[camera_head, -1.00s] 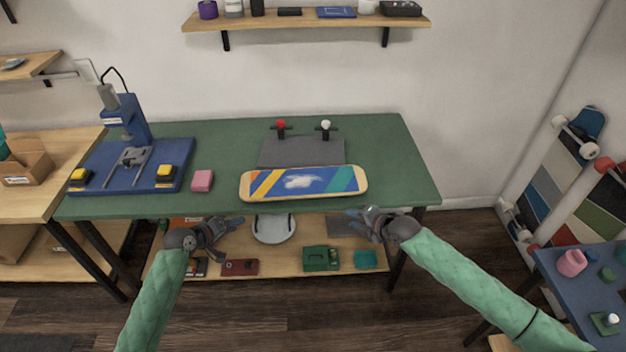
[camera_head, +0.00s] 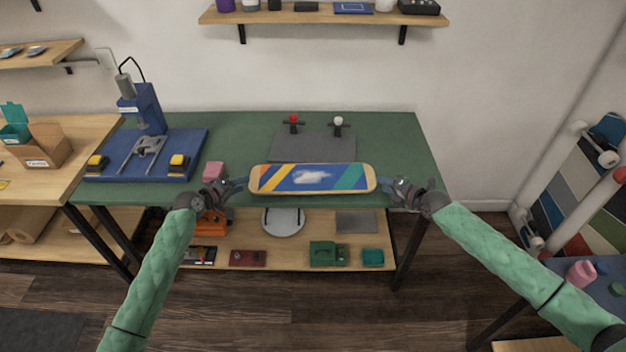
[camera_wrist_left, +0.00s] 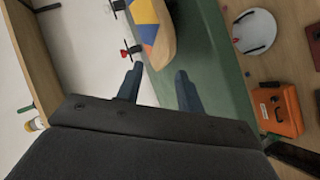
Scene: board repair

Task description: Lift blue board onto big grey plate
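The blue board (camera_head: 312,179), a deck with yellow, orange and teal stripes and a white patch, lies near the front edge of the green bench. The big grey plate (camera_head: 312,147) lies flat just behind it, partly hidden by the board. My left gripper (camera_head: 243,184) is at the board's left end. In the left wrist view its fingers (camera_wrist_left: 158,84) are apart, with the board's rounded end (camera_wrist_left: 160,52) just ahead of them. My right gripper (camera_head: 384,183) is at the board's right end; whether its fingers are open or touching the board is too small to tell.
A red-topped clamp (camera_head: 294,122) and a white-topped clamp (camera_head: 338,124) stand at the plate's back edge. A pink block (camera_head: 213,170) and a blue press (camera_head: 150,150) stand left. The bench right of the board is clear. An orange box (camera_wrist_left: 277,108) is on the lower shelf.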

